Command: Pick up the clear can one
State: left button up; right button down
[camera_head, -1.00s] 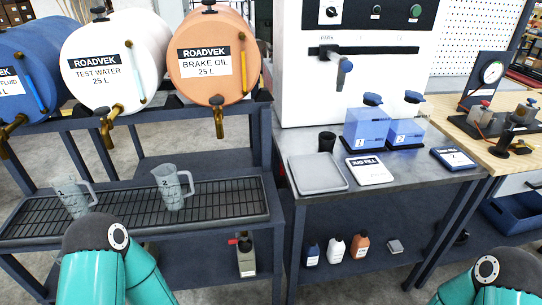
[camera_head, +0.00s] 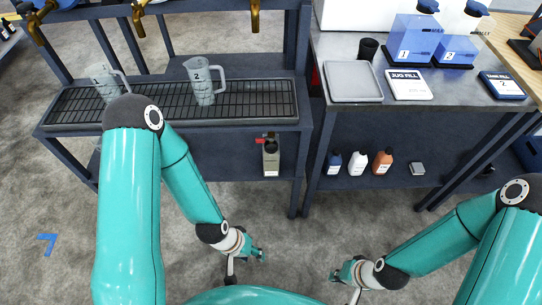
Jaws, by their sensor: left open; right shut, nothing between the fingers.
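A clear jug marked 1 (camera_head: 105,88) stands on the black grate at the left, partly hidden by my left arm. A clear jug marked 2 (camera_head: 203,84) stands upright to its right. A clear can marked 1 (camera_head: 404,54) with blue contents and a dark blue cap stands on the metal bench. A similar can marked 2 (camera_head: 455,49) is beside it on the right. My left gripper (camera_head: 247,266) is open and empty, low over the floor, apart from all of these. My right gripper (camera_head: 343,287) is shut and empty, also low, in front of the bench.
The grate tray (camera_head: 150,105) sits on a dark rack. The bench (camera_head: 330,45) holds a grey square tray (camera_head: 353,82), a black cup (camera_head: 368,48) and a JUG FILL plate (camera_head: 409,85). Small bottles (camera_head: 358,163) stand on its lower shelf. The floor between my arms is clear.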

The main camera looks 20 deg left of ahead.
aim_at(271, 154)
jog(key=z, duration=0.9)
jog(key=i, duration=0.15)
jog(key=u, duration=2.55)
jog(key=i, duration=0.15)
jog(key=u, duration=0.65)
jog(key=k, duration=1.1)
jog(key=z, duration=1.65)
jog(key=i, duration=0.7)
jog(key=u, duration=0.7)
